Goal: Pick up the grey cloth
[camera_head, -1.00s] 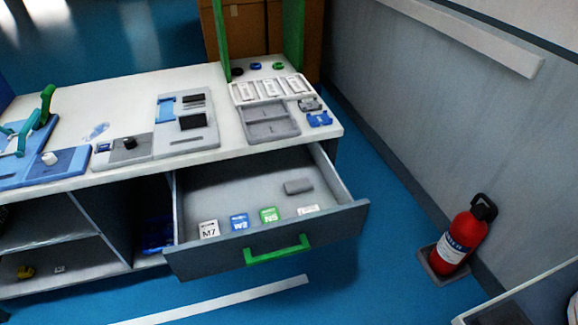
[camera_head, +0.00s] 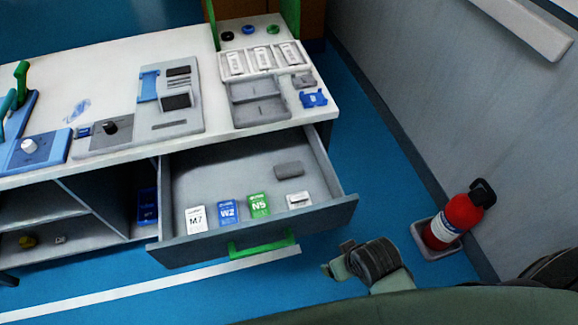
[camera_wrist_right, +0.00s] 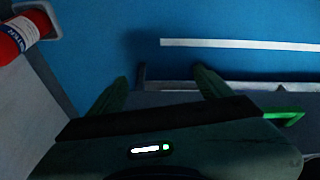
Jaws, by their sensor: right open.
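A small flat grey piece (camera_head: 289,169), which looks like the grey cloth, lies in the open drawer (camera_head: 232,170) toward its right side. My right gripper (camera_wrist_right: 160,84) is open and empty in the right wrist view, with blue floor between its two fingers. The drawer's edge and its green handle (camera_wrist_right: 284,117) show beside and below the fingers there. In the head view, part of my right arm is in front of the drawer's right corner, apart from the cloth. My left gripper is not in view.
White, blue and green labelled packs (camera_head: 259,205) line the drawer's front. The white worktop (camera_head: 120,75) above carries trays and devices. A red fire extinguisher (camera_head: 458,217) stands on the floor by the right wall. The drawer's middle is clear.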

